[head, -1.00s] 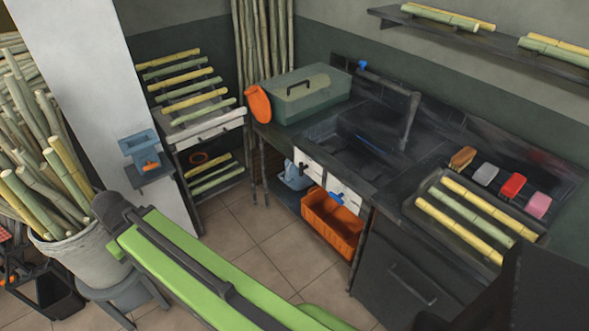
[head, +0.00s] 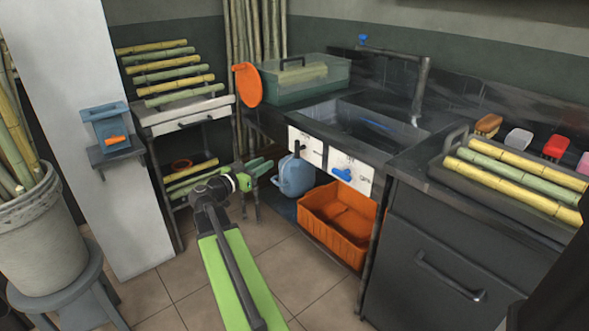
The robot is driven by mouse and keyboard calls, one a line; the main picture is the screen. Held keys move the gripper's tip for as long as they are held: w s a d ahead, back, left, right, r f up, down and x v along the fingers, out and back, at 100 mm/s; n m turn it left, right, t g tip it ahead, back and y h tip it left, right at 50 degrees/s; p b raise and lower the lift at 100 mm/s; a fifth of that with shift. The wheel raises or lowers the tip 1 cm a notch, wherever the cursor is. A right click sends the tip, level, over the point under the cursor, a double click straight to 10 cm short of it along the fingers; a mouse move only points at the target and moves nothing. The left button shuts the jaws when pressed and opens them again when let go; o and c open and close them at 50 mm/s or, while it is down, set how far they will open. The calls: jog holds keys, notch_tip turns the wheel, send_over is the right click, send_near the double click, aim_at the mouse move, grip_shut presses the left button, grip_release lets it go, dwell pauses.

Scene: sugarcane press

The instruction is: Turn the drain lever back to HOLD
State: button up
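Two white panels sit on the front of the sink counter. The right panel (head: 363,180) carries a blue lever (head: 343,174), turned roughly sideways; its printed marks are too small to read. The left panel (head: 311,148) carries a small dark lever (head: 297,149), roughly upright. I cannot tell from the labels which is the drain lever. My gripper (head: 264,168) is left of both panels and apart from them, pointing right. Its green fingers look parted, with nothing seen between them.
A blue jug (head: 294,176) and an orange crate (head: 338,222) stand under the sink (head: 345,112). A dark cabinet (head: 450,245) is to the right. A cane rack (head: 178,122) stands behind left, a bucket (head: 40,250) at far left. Tiled floor (head: 300,295) is open in front.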

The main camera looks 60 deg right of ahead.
aim_at(296, 147)
jog(key=d, duration=0.6)
jog(key=s+d, duration=0.1)
jog(key=d, duration=0.4)
jog(key=s+d, duration=0.1)
jog(key=d, duration=0.5)
jog(key=shift+s+d+r, duration=0.15)
jog(key=shift+d, duration=0.2)
jog(key=shift+c, duration=0.2)
